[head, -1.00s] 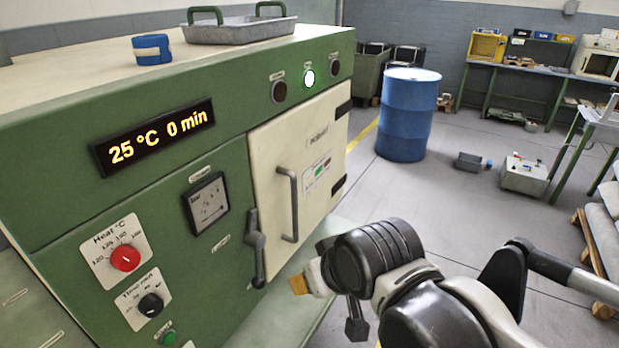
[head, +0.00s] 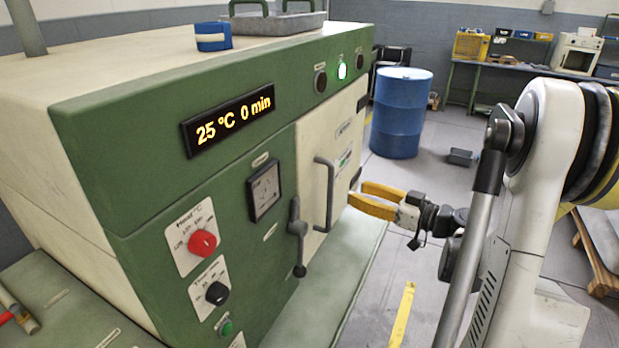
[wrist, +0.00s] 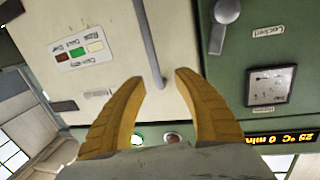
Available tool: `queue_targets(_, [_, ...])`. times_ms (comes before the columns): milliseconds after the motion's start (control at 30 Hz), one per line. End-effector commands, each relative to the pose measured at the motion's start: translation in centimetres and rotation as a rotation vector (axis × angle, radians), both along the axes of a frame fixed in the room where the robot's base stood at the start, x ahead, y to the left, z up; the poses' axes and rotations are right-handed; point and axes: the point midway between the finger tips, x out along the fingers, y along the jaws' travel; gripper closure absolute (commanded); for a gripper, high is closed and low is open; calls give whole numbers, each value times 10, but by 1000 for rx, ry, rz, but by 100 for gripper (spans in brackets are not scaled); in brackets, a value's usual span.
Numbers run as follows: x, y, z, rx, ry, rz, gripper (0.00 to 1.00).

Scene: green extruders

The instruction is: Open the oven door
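The green oven has a cream door (head: 341,140), which is shut. A grey bar handle (head: 328,195) stands on the door, and a dark latch lever (head: 298,240) hangs down beside its left edge. My gripper (head: 357,197) is open and empty, its yellow fingers pointing at the door just right of the handle in the head view. In the wrist view, my gripper (wrist: 158,77) has the end of the handle (wrist: 149,45) between its fingertips in the picture; I cannot tell the depth gap. The latch lever (wrist: 219,28) shows at the top there.
The oven's front has a display (head: 230,120), a red heat knob (head: 202,242) and a gauge (head: 264,190). A metal tray (head: 280,22) and a blue object (head: 213,37) sit on top. A blue barrel (head: 402,112) stands behind; the floor around my arm is mostly clear.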

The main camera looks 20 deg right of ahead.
Motion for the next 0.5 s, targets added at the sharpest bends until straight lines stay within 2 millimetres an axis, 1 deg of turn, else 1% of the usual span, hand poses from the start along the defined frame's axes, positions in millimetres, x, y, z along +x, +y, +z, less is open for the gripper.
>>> queue_targets(33, [-2, -9, -1, -6, -32, -10, 62])
queue_targets(100, [-3, -14, -1, -12, -61, -15, 62])
queue_targets(167, [-1, -15, -1, -15, -71, -15, 62])
queue_targets(233, [5, -11, -1, -15, -74, -13, 62])
queue_targets(367, [26, 0, -2, -14, -71, -12, 62])
queue_targets(500, [52, 14, -2, -15, -70, -12, 62])
